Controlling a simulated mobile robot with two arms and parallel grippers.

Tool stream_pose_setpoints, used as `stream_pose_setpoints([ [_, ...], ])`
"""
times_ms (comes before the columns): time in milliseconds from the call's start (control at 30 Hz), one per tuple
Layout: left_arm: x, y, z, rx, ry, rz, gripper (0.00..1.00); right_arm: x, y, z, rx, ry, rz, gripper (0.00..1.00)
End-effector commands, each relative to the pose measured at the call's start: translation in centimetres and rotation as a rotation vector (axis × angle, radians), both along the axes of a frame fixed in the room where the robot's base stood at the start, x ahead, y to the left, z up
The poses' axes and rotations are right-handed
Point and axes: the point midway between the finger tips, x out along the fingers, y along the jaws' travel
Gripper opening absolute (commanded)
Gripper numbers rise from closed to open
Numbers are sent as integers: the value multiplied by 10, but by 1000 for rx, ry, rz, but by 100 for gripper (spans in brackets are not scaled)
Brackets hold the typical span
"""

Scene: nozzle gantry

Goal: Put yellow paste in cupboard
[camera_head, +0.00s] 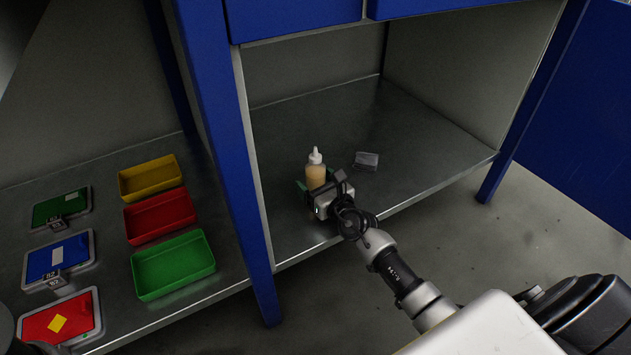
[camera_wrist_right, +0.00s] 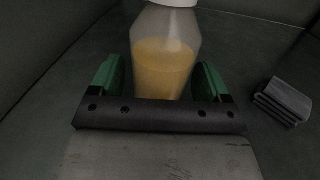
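The yellow paste is a clear bottle (camera_head: 316,172) with a white nozzle cap, standing upright on the grey metal shelf of the cupboard (camera_head: 420,150). My right gripper (camera_head: 318,190) is at the bottle, low over the shelf. In the right wrist view the bottle (camera_wrist_right: 165,68) stands between the two green fingers of the gripper (camera_wrist_right: 163,82). A narrow gap shows on each side of the bottle, so the fingers look open around it. The bottle's base is hidden by the gripper body. My left gripper is not in view.
A small grey item (camera_head: 366,161) lies on the shelf right of the bottle; it also shows in the right wrist view (camera_wrist_right: 283,101). A blue post (camera_head: 225,130) divides off yellow (camera_head: 150,177), red (camera_head: 160,216) and green (camera_head: 173,265) trays. The shelf behind the bottle is clear.

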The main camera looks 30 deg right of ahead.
Motion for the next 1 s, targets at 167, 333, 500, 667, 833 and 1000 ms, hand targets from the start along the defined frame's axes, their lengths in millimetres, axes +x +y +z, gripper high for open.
stream_pose_setpoints([
  [167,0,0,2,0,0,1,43,0,0,2,0,-1,0,77],
  [333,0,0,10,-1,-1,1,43,-15,-2,4,-4,2,0,77],
  [500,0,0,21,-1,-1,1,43,-50,-6,4,-5,5,1,77],
  [667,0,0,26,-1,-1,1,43,-83,-10,3,-5,3,2,77],
  [833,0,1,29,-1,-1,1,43,-107,-13,3,-3,2,1,77],
  [1000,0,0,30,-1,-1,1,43,-118,-13,2,-1,0,1,77],
])
